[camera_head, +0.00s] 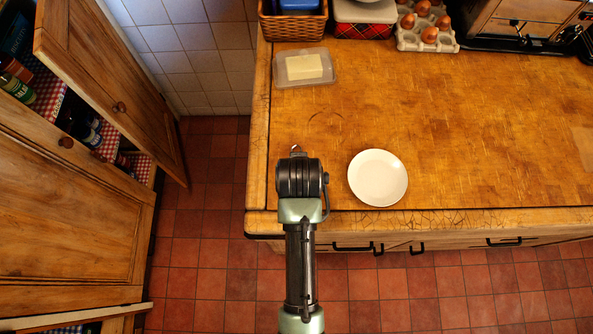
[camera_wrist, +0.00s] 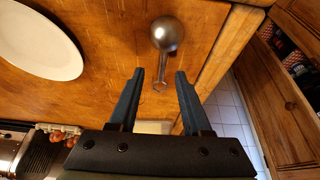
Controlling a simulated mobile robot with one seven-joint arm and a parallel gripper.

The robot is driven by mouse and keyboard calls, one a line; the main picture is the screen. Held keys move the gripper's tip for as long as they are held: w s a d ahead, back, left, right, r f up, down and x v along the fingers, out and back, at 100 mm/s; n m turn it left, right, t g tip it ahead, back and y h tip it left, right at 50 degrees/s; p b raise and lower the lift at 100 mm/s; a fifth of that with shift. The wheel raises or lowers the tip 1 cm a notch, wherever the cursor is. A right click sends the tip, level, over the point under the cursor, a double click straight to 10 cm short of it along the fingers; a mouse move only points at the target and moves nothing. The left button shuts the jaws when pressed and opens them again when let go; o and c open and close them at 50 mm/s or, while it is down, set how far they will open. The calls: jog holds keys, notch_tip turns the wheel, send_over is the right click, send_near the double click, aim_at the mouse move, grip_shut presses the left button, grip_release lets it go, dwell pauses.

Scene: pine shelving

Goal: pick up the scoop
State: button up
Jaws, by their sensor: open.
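The scoop (camera_wrist: 167,36) is metal, with a round dark-grey bowl and a thin handle ending in a loop. It lies on the wooden worktop (camera_wrist: 110,95) near its edge in the wrist view. My gripper (camera_wrist: 160,72) is open and empty above the worktop. The loop end of the handle shows between the two fingertips in that view; the bowl is beyond them. I cannot tell the height left between fingers and handle. In the head view my arm's wrist (camera_head: 300,178) is over the worktop's front left corner and hides most or all of the scoop.
A white plate (camera_head: 377,178) lies right of my wrist. A butter dish (camera_head: 305,68), wicker basket (camera_head: 292,25), tin (camera_head: 364,18) and egg tray (camera_head: 426,43) stand at the back. An open cupboard door (camera_head: 105,80) is at left. The worktop's right middle is clear.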

jog(key=shift+a+x, duration=0.15)
jog(key=shift+x, duration=0.8)
jog(key=shift+a+x, duration=0.1)
jog(key=shift+x, duration=0.85)
jog(key=shift+s, duration=0.1)
grip_shut()
